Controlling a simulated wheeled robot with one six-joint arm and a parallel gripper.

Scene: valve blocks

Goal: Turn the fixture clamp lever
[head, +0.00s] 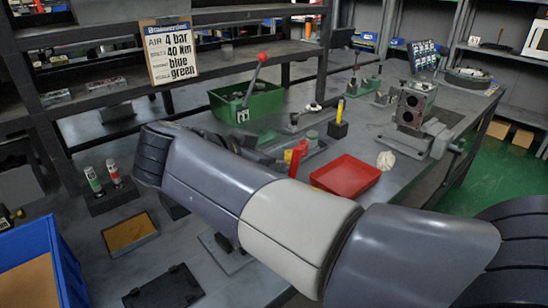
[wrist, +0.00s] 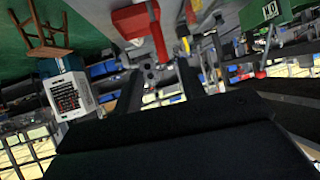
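A lever with a red ball knob (head: 262,57) rises at a slant in front of the green bin (head: 262,103) in the head view. I cannot tell for sure which of these is the clamp lever. My gripper (wrist: 160,78) shows in the wrist view as two dark fingers set apart, with nothing clearly between them. In the head view my arm crosses the foreground and my fingers are hidden. The red knob also shows in the wrist view (wrist: 260,74).
A red tray (head: 346,176) and red and yellow upright handles (head: 297,157) lie just beyond my arm. A yellow-topped tool (head: 339,121) stands behind them. At the left are two small bottles (head: 103,177), a shallow tray (head: 130,233) and a blue bin (head: 42,265). A sign (head: 169,52) hangs on the shelf.

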